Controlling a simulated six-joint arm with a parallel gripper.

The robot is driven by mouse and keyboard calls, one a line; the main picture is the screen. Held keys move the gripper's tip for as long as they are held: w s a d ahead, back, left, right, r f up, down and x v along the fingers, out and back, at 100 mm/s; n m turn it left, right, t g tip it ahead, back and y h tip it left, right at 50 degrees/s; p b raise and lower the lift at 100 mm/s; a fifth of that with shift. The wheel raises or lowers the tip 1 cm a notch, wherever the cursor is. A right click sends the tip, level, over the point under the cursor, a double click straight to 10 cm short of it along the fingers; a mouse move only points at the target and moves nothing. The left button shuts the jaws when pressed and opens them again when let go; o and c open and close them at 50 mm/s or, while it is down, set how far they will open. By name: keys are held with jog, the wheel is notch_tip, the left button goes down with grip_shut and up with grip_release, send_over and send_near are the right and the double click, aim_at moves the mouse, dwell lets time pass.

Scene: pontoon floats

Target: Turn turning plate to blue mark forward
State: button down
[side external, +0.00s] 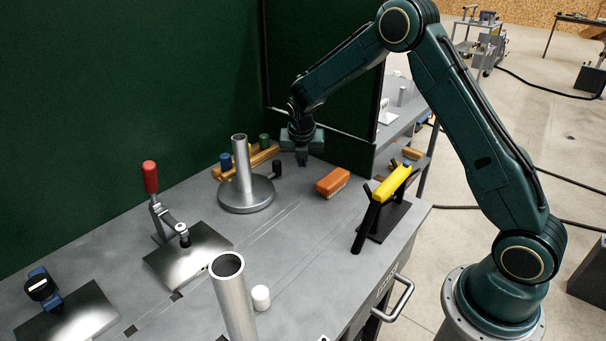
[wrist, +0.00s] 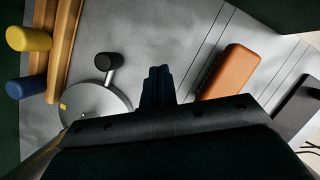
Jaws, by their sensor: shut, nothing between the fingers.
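The turning plate (side external: 245,198) is a round silver disc on the bench, with an upright metal tube (side external: 241,163) rising from it in the side view. A black knob (side external: 277,167) stands at its rim, on the back right side. In the wrist view the plate (wrist: 94,101) is partly hidden by my gripper body; the knob (wrist: 109,61) and a small yellow mark (wrist: 63,106) show. I see no blue mark on the plate. My gripper (side external: 302,158) points down to the right of the knob, apart from it. Its fingers (wrist: 158,86) are shut and empty.
A wooden rack (wrist: 58,45) behind the plate bears a blue peg (side external: 226,161) and a green peg (side external: 264,141); a yellow peg (wrist: 29,38) also shows. A red-handled clamp (side external: 151,178) stands to the left.

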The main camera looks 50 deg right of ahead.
notch_tip(320, 180, up, 6)
jog(key=s, duration=0.2)
jog(key=shift+s+d+r, duration=0.2)
jog(key=shift+s+d, duration=0.05)
jog(key=s+a+r+m+t+y, duration=0.1)
jog(key=s+a+r+m, duration=0.3)
jog(key=s+r+m, duration=0.25)
jog(key=s+a+r+m+t+y, duration=0.1)
jog(key=s+a+r+m, duration=0.3)
jog(key=s+r+m, duration=0.3)
jog(key=s+a+m, duration=0.2)
jog(key=s+m, duration=0.4)
jog(key=s, duration=0.4)
jog(key=s+a+r+m+t+y, duration=0.1)
jog(key=s+a+m, duration=0.2)
jog(key=s+m, duration=0.3)
jog(key=s, duration=0.3)
jog(key=shift+s+a+y, duration=0.3)
jog(key=shift+s, duration=0.1)
